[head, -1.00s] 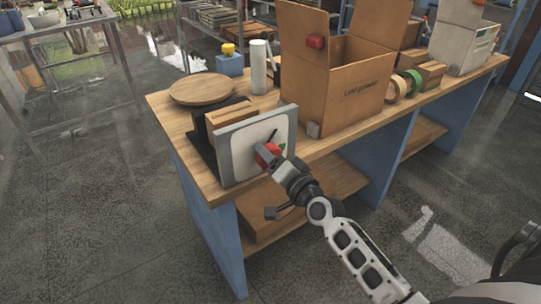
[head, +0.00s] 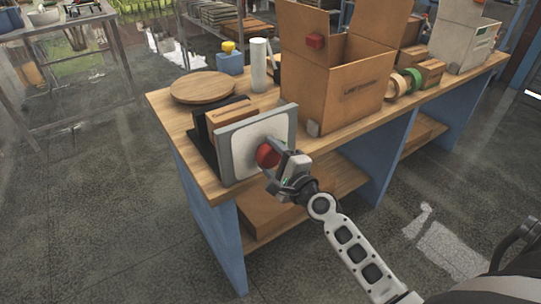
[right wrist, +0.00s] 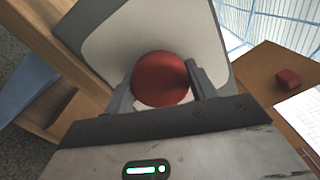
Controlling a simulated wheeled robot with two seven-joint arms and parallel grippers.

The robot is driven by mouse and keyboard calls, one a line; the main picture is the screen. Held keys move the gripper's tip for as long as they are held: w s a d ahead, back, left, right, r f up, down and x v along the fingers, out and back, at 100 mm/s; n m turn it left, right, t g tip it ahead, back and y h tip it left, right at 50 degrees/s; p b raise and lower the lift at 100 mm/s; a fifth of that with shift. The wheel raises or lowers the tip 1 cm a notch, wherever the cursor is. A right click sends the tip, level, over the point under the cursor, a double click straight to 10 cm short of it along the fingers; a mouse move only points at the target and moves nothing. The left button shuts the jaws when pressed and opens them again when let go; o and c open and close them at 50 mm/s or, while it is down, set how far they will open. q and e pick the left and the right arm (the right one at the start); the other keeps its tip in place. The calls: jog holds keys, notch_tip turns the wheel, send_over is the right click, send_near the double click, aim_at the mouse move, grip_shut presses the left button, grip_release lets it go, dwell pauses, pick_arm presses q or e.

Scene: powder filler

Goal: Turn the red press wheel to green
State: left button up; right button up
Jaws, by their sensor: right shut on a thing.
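The red press wheel (head: 267,156) sits on the pale front panel (head: 245,152) of a grey-framed device at the near left end of the workbench. My right gripper (head: 278,166) is at the wheel, shut on it. In the right wrist view, the round red wheel (right wrist: 162,78) lies between the two fingers of the right gripper (right wrist: 160,82), one on each side. The green mark and dark pointer on the panel are hidden or cannot be made out now. My left gripper is not in view.
The wooden bench (head: 178,110) carries a round wooden board (head: 202,87), a white cylinder (head: 258,66), a blue container (head: 230,63) and an open cardboard box (head: 345,95). Tape rolls (head: 405,82) lie right of the box. The floor (head: 110,215) left of the bench is clear.

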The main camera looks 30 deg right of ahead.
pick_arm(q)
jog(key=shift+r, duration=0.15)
pick_arm(e)
jog(key=shift+m, duration=2)
jog(key=o, duration=1)
pick_arm(q)
jog(key=b, duration=0.2)
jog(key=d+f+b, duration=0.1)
jog(key=b, duration=0.1)
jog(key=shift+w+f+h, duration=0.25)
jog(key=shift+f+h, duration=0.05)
pick_arm(e)
jog(key=s+d, duration=0.1)
jog(key=s, duration=1.5)
jog(key=shift+d, duration=0.15)
